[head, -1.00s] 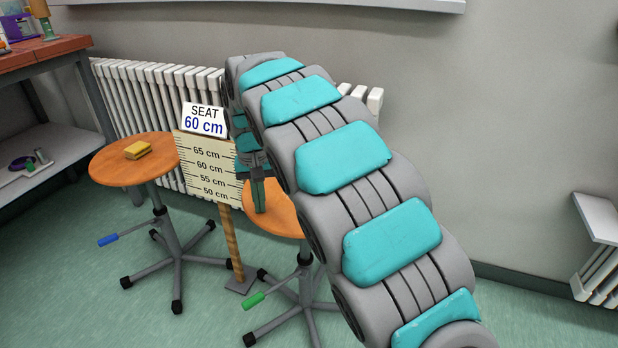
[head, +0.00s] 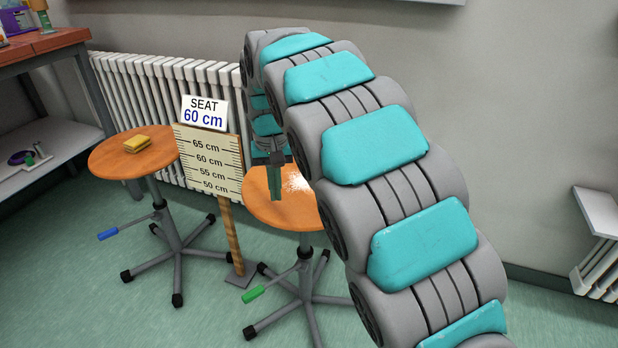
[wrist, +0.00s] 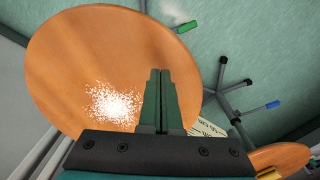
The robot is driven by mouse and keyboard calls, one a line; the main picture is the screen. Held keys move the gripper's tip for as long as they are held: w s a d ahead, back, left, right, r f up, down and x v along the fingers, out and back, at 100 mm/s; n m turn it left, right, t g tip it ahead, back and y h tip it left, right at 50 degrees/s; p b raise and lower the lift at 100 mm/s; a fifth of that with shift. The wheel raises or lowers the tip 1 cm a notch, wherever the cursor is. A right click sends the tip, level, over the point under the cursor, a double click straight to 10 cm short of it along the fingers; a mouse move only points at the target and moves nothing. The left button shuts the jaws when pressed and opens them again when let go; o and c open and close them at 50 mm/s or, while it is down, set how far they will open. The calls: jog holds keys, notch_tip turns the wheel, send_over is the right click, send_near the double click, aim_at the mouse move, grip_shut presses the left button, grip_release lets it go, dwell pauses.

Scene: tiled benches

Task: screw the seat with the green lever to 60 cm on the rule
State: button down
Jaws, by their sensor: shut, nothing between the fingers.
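The seat with the green lever is a round orange-brown wooden stool top (head: 262,208), right of the rule; my arm hides part of it. Its green lever (head: 253,294) sticks out at lower left and also shows in the wrist view (wrist: 183,27). A white powdery patch (wrist: 112,105) lies on the seat. The rule (head: 208,160) is a cream board marked 50 to 65 cm, under a "SEAT 60 cm" sign (head: 204,113). In the head view the seat appears near the low marks; its exact reading is unclear. My gripper (wrist: 160,72) is shut and empty over the seat; contact is unclear.
A second stool (head: 115,160) with a blue lever (head: 108,234) stands left of the rule, a yellow sponge (head: 136,144) on it. A radiator (head: 160,95) is behind. A bench (head: 45,45) stands at far left. Green floor in front is open.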

jog(key=b, duration=0.2)
send_over(314, 219)
jog(key=shift+d, duration=0.1)
jog(key=shift+w, duration=0.1)
jog(key=shift+f, duration=0.25)
jog(key=shift+f, duration=0.35)
jog(key=shift+f+b, duration=0.3)
jog(key=shift+f, duration=0.65)
